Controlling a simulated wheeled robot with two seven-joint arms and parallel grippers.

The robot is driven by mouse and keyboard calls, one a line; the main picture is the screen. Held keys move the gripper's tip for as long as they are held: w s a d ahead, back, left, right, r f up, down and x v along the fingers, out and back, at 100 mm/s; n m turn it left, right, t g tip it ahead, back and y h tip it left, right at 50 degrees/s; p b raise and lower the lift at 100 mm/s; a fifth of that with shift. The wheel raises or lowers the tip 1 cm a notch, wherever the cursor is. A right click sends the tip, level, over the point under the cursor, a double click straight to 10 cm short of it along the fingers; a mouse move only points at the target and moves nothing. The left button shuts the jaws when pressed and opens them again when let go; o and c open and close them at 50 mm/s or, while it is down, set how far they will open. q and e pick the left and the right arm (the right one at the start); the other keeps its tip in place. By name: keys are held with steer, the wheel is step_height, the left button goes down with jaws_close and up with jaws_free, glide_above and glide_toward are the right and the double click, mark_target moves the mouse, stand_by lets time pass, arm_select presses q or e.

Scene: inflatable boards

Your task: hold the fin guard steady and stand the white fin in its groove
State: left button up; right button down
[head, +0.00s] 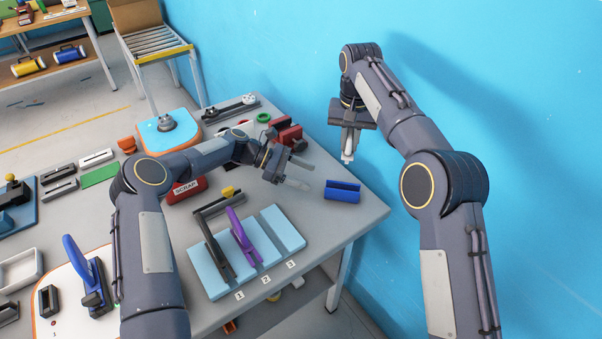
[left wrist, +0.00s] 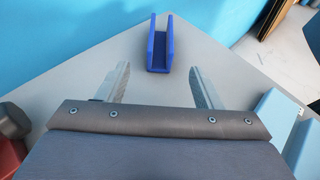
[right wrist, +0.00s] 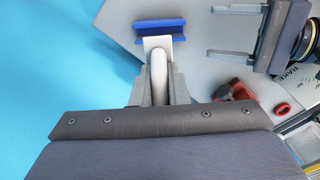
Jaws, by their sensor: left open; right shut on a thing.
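The fin guard, a blue block with a long groove (head: 342,190), sits on the grey table near its right corner. In the left wrist view the guard (left wrist: 159,58) lies just past and between the fingertips. My left gripper (head: 303,173) is open and empty, to the left of the guard and apart from it. My right gripper (head: 348,146) is shut on the white fin (head: 347,157) and holds it in the air above and behind the guard. In the right wrist view the fin (right wrist: 158,58) points toward the guard (right wrist: 160,24) and overlaps its near edge; the height gap cannot be judged there.
A pale blue slotted rack (head: 285,228) with a black and a purple fin stands at the front. The blue wall is close behind the table's right edge.

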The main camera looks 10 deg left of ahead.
mark_target(339, 190)
arm_select(q)
steer(key=x, duration=1.1)
steer(key=shift+s+d+f, duration=0.1)
steer(key=shift+d, duration=0.15)
steer(key=c, duration=1)
steer(key=shift+c, duration=0.2)
arm_select(e)
steer(key=m, duration=0.1)
steer(key=f+m, duration=0.1)
steer(key=m, duration=0.2)
steer(key=shift+s+a+f+m, duration=0.15)
steer(key=shift+s+f+m, duration=0.1)
steer(key=shift+m, duration=0.05)
steer(key=m, duration=0.2)
steer(key=f+m, duration=0.1)
steer(key=m, duration=0.2)
steer(key=shift+s+f, duration=0.1)
steer(key=m, duration=0.4)
steer(key=shift+d+f+m, duration=0.3)
steer(key=shift+d, duration=0.05)
steer(key=m, duration=0.4)
steer(key=shift+d+f, duration=0.15)
steer(key=shift+d, duration=0.15)
